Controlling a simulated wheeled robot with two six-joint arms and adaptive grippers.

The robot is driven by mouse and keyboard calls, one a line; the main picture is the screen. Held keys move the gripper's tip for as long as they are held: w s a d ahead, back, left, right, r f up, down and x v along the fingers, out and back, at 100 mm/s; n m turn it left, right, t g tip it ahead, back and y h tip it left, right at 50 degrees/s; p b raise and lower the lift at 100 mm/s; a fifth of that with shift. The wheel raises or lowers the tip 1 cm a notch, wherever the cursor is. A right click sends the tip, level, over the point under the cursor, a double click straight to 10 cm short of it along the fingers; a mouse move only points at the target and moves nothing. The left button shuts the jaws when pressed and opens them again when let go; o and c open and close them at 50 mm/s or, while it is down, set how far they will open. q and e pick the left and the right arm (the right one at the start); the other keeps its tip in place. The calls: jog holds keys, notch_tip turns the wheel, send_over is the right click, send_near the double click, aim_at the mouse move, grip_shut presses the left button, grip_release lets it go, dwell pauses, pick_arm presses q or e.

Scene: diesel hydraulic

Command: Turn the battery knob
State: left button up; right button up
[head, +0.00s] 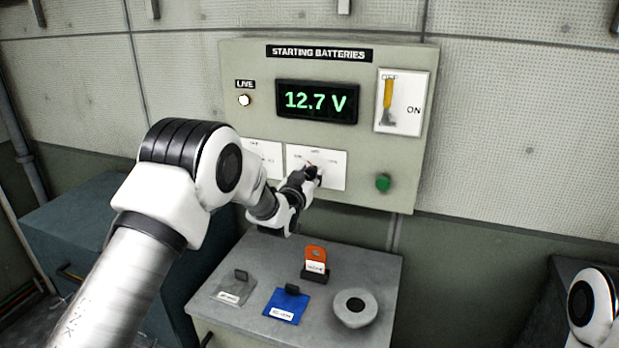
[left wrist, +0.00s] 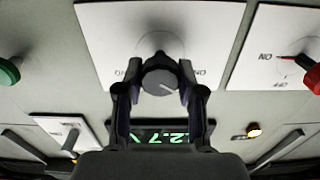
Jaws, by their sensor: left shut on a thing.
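The starting batteries panel (head: 240,130) is on the wall, and its display (head: 317,101) reads 12.7 V in green. A dark grey round knob (left wrist: 160,82) with a white pointer line sits on a white plate (head: 335,172). My left gripper (head: 313,173) is at this plate and hides most of the knob in the head view. In the left wrist view, which is upside down, its two fingers (left wrist: 159,85) are shut on the knob, one on each side. My right gripper is not in view.
A red knob (left wrist: 312,78) is on the neighbouring plate. A switch with a yellow lever (head: 387,95), a green button (head: 383,183) and a lit LIVE lamp (head: 244,100) are on the panel. Below, a grey cabinet top (head: 255,260) holds tags, including a blue one (head: 285,306), and a round grey object (head: 355,307).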

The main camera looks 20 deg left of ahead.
pick_arm(q)
jog(key=m+b, duration=0.4)
jog(key=shift+f+m, duration=0.2)
jog(key=shift+m, duration=0.2)
jog(key=m+b, duration=0.4)
jog(key=m, duration=0.1)
jog(key=shift+d+m, duration=0.15)
jog(key=shift+m, duration=0.15)
jog(key=m+b, duration=0.2)
jog(key=m, duration=0.1)
jog(key=shift+m, duration=0.3)
jog(key=m+b, duration=0.1)
jog(key=m, duration=0.2)
jog(key=shift+m+b, duration=0.3)
jog(key=shift+b, duration=0.1)
jog(key=shift+m+b, duration=1.1)
jog(key=shift+m, duration=1.4)
jog(key=shift+r, duration=0.1)
jog(key=o, duration=1.2)
jog(key=shift+c, duration=0.2)
